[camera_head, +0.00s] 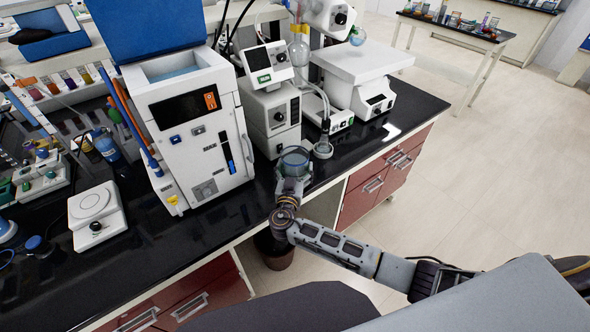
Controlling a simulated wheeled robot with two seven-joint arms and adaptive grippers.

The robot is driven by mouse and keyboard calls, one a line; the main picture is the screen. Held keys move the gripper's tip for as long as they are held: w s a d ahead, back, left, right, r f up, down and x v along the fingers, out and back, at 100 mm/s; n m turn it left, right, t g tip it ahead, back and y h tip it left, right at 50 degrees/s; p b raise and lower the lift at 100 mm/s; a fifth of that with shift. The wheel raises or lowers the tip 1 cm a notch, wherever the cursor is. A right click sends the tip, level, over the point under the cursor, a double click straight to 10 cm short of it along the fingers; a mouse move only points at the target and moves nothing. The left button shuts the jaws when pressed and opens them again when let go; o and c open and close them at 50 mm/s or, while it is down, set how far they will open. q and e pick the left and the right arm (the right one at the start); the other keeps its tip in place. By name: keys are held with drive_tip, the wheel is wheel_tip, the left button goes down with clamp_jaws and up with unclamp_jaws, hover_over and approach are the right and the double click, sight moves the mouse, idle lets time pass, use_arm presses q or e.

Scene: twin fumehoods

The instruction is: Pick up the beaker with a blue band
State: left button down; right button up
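A clear beaker (295,158) with a bluish tint near its top is at the front edge of the black bench, in front of the rotary evaporator. My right gripper (292,179) is right at the beaker, on its near side, with the arm reaching in from the right. The fingers are small and overlap the beaker's lower part, so I cannot tell whether they are closed on it or whether its base rests on the bench. My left gripper is not in view.
A white boxy instrument (190,125) stands left of the beaker, and the rotary evaporator (268,105) close behind. A glass piece (323,148) is just to the right. A white balance (97,215) sits at left.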

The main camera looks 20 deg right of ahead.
sight(295, 146)
drive_tip(key=shift+r, duration=0.25)
drive_tip(key=shift+r+b, duration=0.8)
drive_tip(key=shift+r, duration=4.05)
drive_tip(key=shift+r, duration=0.1)
